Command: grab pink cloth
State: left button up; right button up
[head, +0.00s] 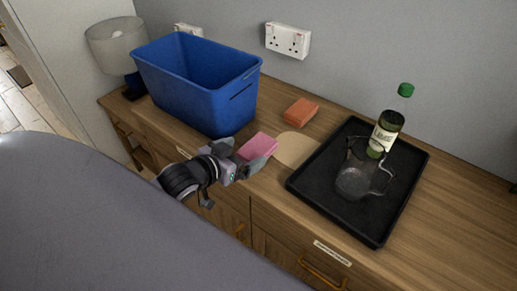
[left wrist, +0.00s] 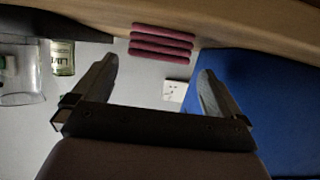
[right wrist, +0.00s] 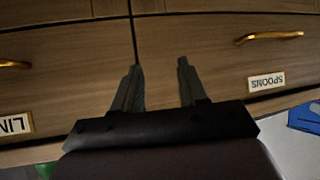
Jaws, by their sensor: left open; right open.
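The pink cloth (head: 259,145) lies folded on the wooden counter, near its front edge, to the right of the blue bin. It also shows in the left wrist view (left wrist: 162,42) as several stacked layers, ahead of the fingertips and between their lines. My left gripper (head: 245,160) is open at the near side of the cloth, and its fingers partly overlap the cloth in the head view. In the left wrist view, my left gripper (left wrist: 157,72) has nothing between its fingers. My right gripper (right wrist: 159,68) is open and empty, facing the drawer fronts.
A blue bin (head: 190,85) stands left of the cloth. An orange sponge-like block (head: 300,111) and a round tan mat (head: 295,150) lie to the right. A black tray (head: 375,225) holds a glass jug (head: 354,182) and a green-capped bottle (head: 386,130). Drawers (right wrist: 70,65) line the counter front.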

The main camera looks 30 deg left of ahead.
aim_at(255, 149)
pick_arm(q)
jog(key=shift+d+x, duration=0.2)
jog(key=shift+x, duration=2.15)
jog(key=shift+f, duration=0.1)
jog(key=c, duration=1.1)
